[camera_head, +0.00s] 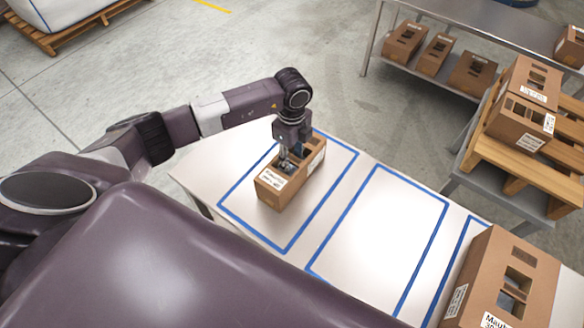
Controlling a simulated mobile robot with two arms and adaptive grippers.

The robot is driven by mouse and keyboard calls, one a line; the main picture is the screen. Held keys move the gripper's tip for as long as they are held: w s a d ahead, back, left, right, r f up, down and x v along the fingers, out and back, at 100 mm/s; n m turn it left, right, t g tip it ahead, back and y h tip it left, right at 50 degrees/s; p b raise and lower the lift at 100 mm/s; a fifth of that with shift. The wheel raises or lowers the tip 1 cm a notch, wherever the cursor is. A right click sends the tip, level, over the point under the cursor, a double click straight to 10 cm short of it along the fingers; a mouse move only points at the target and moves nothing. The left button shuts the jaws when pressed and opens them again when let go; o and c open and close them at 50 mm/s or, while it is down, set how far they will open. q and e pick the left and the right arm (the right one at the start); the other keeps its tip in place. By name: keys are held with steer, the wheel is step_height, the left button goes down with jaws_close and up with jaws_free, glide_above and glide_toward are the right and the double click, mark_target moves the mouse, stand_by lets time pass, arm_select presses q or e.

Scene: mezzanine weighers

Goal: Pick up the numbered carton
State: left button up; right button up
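A small brown carton (296,187) with a white printed label on its near end stands on the white table, inside the left blue-outlined rectangle. Cut-out openings show in its top. The label print is too small to read. My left gripper (286,163) points down at the top of this carton, at one of the openings. Its fingertips are small and partly hidden by the carton's top, so I cannot tell whether they are closed on it. My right gripper is not in view.
A larger carton (517,278) stands at the table's right end. The middle blue rectangle (384,228) is empty. Several cartons sit on a grey bench (485,22) at the back right. A loaded pallet (52,38) stands far left.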

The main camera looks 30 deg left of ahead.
arm_select(q)
jaws_close()
steer(key=shift+r, duration=0.1)
stand_by(0.6)
